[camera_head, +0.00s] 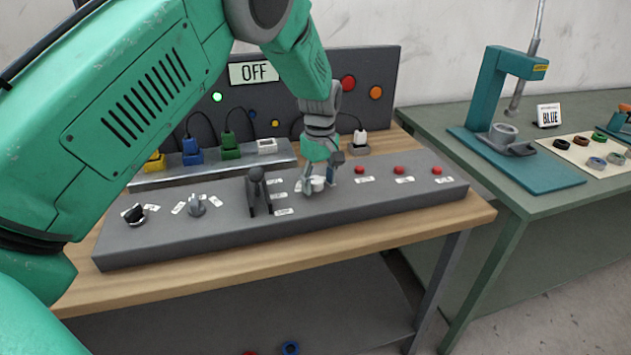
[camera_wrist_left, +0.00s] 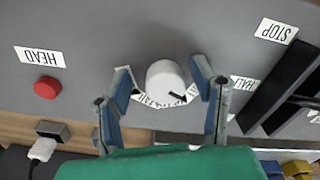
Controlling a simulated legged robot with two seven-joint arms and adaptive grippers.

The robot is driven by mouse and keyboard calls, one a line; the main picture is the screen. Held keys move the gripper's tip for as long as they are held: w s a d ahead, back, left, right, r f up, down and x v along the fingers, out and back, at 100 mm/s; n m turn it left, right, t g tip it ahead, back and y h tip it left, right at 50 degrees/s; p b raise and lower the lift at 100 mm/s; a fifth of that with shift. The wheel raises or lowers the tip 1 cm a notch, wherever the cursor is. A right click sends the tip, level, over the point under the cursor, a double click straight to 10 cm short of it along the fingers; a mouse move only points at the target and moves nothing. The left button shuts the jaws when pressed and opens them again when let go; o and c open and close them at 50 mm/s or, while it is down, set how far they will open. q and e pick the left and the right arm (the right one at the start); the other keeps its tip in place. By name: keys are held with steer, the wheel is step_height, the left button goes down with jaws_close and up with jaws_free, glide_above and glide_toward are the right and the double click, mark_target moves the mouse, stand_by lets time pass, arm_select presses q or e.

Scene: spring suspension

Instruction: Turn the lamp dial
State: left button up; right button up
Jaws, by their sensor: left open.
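A white round dial (camera_head: 317,184) sits on the sloping grey control panel (camera_head: 390,188), right of a black lever. In the left wrist view the white dial (camera_wrist_left: 165,82) has a dark pointer mark at its lower right and partly covered labels around it. I cannot read whether these labels say lamp. My left gripper (camera_head: 319,180) points down at the dial. It is open, with one finger on each side of the dial and a gap visible between finger and dial in the wrist view. My right gripper is not in view.
A black lever (camera_head: 258,190), a grey knob (camera_head: 196,205) and a black knob (camera_head: 136,215) stand to the left. Several red buttons (camera_head: 399,170) lie to the right. Behind are coloured plugs and an upright board with an OFF sign (camera_head: 254,72). A green table stands at right.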

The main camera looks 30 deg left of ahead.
arm_select(q)
steer(key=shift+d+r, duration=0.25)
steer(key=shift+d, duration=0.45)
steer(key=c, duration=0.5)
steer(key=shift+a, duration=0.2)
jaws_close()
steer(key=shift+s+a, duration=0.2)
steer(key=shift+a, duration=0.75)
steer(key=c, duration=0.7)
jaws_free()
steer(key=shift+a, duration=0.15)
steer(key=c, duration=0.6)
jaws_free()
steer(key=shift+w+a+f, duration=0.1)
steer(key=shift+w+f, duration=0.1)
steer(key=shift+a+f, duration=0.1)
steer(key=shift+c, duration=0.2)
